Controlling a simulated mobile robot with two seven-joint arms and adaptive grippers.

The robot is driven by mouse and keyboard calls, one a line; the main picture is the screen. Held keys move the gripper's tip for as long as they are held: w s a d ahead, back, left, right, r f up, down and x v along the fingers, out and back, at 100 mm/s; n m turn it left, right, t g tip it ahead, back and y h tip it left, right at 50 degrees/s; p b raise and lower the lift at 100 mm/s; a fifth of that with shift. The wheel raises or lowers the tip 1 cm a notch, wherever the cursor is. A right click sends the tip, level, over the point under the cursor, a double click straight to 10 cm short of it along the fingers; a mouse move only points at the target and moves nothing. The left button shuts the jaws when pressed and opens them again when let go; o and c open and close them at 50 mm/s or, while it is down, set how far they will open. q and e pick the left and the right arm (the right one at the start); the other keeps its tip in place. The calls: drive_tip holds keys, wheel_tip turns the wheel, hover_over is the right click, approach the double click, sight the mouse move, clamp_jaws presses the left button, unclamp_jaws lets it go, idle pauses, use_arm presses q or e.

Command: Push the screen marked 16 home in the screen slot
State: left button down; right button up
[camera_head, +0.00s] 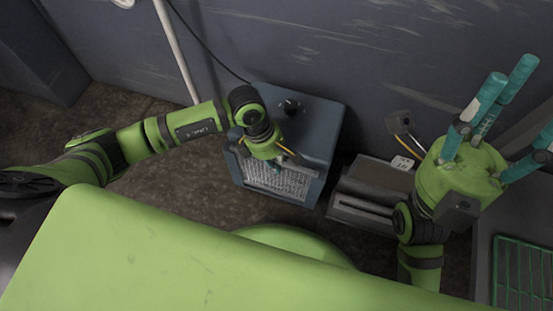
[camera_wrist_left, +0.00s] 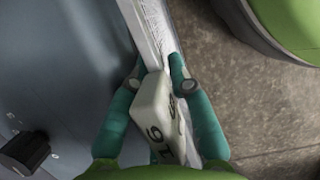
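The screen (camera_head: 278,180) is a pale mesh panel along the front of a blue-grey box (camera_head: 318,118). In the left wrist view its edge (camera_wrist_left: 158,25) runs as a narrow pale strip beside the box wall. A white tab marked 16 (camera_wrist_left: 155,115) stands on it. My left gripper (camera_head: 276,160) is over the screen; in the left wrist view its teal fingers (camera_wrist_left: 158,78) lie on both sides of the tab, seemingly closed on it. How deep the screen sits in the slot is not clear. My right gripper (camera_head: 515,110) is raised at the right, its fingers spread and empty.
A dark grey slotted unit (camera_head: 362,205) with a small white label (camera_head: 402,163) stands right of the box. A green wire rack (camera_head: 523,272) is at the far right. A wall is close behind. My green body covers the foreground.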

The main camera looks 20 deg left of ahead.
use_arm(q)
drive_tip(key=c, duration=1.1)
unclamp_jaws()
drive_tip(key=shift+w+d+r, duration=0.15)
drive_tip(key=shift+w+r, duration=0.1)
drive_tip(key=shift+w, duration=0.3)
drive_tip(key=shift+o, duration=0.2)
drive_tip(key=shift+w+a+r, duration=0.1)
drive_tip(key=shift+a+r, duration=0.1)
drive_tip(key=shift+r, duration=0.35)
drive_tip(key=s+v, duration=0.1)
drive_tip(key=v, duration=0.9)
drive_tip(key=shift+a+r, duration=0.2)
drive_tip(key=shift+a, duration=0.05)
drive_tip(key=shift+s, duration=0.2)
